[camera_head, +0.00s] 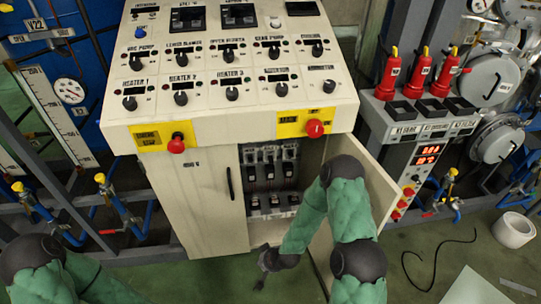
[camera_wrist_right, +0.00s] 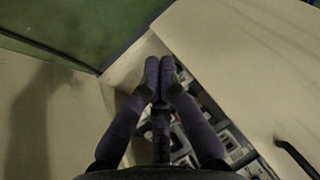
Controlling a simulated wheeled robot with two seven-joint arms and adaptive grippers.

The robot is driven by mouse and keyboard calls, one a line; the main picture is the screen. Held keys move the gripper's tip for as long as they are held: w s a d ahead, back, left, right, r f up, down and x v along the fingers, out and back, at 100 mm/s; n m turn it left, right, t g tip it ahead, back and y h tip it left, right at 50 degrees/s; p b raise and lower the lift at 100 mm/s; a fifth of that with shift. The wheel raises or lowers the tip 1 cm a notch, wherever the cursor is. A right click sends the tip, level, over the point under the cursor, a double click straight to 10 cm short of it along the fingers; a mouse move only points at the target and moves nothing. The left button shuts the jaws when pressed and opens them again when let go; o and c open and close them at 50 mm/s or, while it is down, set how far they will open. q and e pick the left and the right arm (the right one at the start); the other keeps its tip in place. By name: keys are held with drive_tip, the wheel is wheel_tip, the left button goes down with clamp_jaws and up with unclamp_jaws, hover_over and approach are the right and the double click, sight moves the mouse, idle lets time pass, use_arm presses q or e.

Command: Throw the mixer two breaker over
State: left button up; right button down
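Inside the cream cabinet (camera_head: 210,215), an upper row of several dark breakers (camera_head: 270,170) and a lower row (camera_head: 272,202) show through the open right side. Their labels are too small to read, so I cannot tell which is mixer two. My right gripper (camera_head: 266,262) is low in front of the cabinet, below the breaker rows and apart from the upper row. In the right wrist view its two fingers (camera_wrist_right: 159,68) are together at the tips with nothing visible between them. Breakers (camera_wrist_right: 235,145) show behind the fingers there. My left arm is at the lower left; its gripper is out of view.
The open right door (camera_head: 374,185) stands beside my right forearm. The closed left door has a black handle (camera_head: 229,183). A control panel (camera_head: 230,75) with knobs and red buttons tops the cabinet. A black cable (camera_head: 440,255) and white roll (camera_head: 514,230) lie on the green floor at right.

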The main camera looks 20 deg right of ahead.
drive_tip(key=w+d+r+t+h+b, duration=0.2)
drive_tip(key=w+d+t, duration=0.2)
drive_tip(key=w+d, duration=0.5)
drive_tip(key=w+d+r+t+h+b, duration=0.1)
drive_tip(key=w+d+t, duration=0.3)
drive_tip(key=w, duration=0.9)
drive_tip(key=w+d+r+t+h+b, duration=0.1)
drive_tip(key=w+d+r+t+h, duration=0.1)
drive_tip(key=w+d+r, duration=0.3)
drive_tip(key=w+d+r+t+h+b, duration=0.1)
drive_tip(key=w+d+r+t, duration=0.2)
drive_tip(key=d+r, duration=0.4)
drive_tip(key=w+d, duration=0.1)
drive_tip(key=d, duration=0.2)
drive_tip(key=shift+w+h, duration=0.35)
drive_tip(key=shift+h, duration=0.05)
